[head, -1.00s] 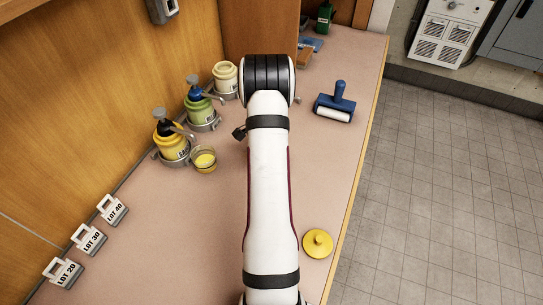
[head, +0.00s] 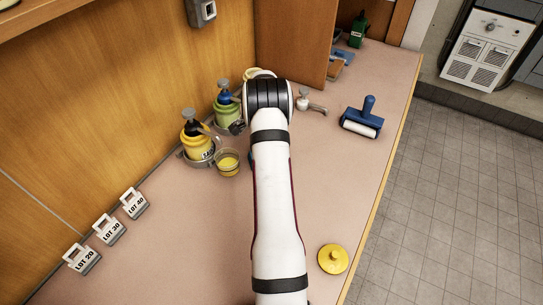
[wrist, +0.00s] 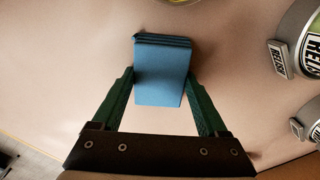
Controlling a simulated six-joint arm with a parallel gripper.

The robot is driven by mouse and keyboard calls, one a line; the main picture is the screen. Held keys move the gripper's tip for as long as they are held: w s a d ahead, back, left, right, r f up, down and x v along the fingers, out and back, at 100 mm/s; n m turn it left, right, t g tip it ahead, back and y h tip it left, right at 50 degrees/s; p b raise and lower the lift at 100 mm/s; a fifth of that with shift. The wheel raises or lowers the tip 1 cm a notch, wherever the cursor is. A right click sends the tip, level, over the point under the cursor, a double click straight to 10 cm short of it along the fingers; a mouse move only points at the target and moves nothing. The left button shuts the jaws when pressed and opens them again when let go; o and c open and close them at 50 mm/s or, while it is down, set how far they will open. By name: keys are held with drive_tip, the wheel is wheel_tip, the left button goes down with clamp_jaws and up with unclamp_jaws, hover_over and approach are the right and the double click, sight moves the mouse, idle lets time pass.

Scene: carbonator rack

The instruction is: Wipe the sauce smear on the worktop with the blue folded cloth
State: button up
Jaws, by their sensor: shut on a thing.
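The blue folded cloth (wrist: 163,58) sits between the two green fingers of my gripper (wrist: 160,82) in the wrist view, with its layered fold at the far end. My gripper is shut on it, above the pinkish worktop (head: 205,250). I see no sauce smear on the visible worktop in either view; part of the surface is behind my arm.
Pump jars, one yellow (head: 196,147) and one green (head: 228,105), line the wall beside a small yellow bowl (head: 228,163). Labelled jars (wrist: 308,45) edge the wrist view.

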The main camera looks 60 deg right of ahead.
drive_tip(key=shift+r, duration=4.1)
drive_tip(key=w+a+r+n, duration=0.5)
drive_tip(key=a+r+n, duration=0.15)
drive_tip(key=a, duration=0.25)
drive_tip(key=w+a+r+n, duration=0.5)
drive_tip(key=a+r+n, duration=0.15)
drive_tip(key=a, duration=0.25)
drive_tip(key=s+a+r+n, duration=0.1)
drive_tip(key=a+r+n, duration=0.2)
drive_tip(key=a+n, duration=0.4)
drive_tip(key=s+a+r+n, duration=0.2)
drive_tip(key=a+r+n, duration=0.2)
drive_tip(key=a, duration=1.3)
drive_tip(key=n, duration=0.3)
drive_tip(key=shift+s, duration=0.15)
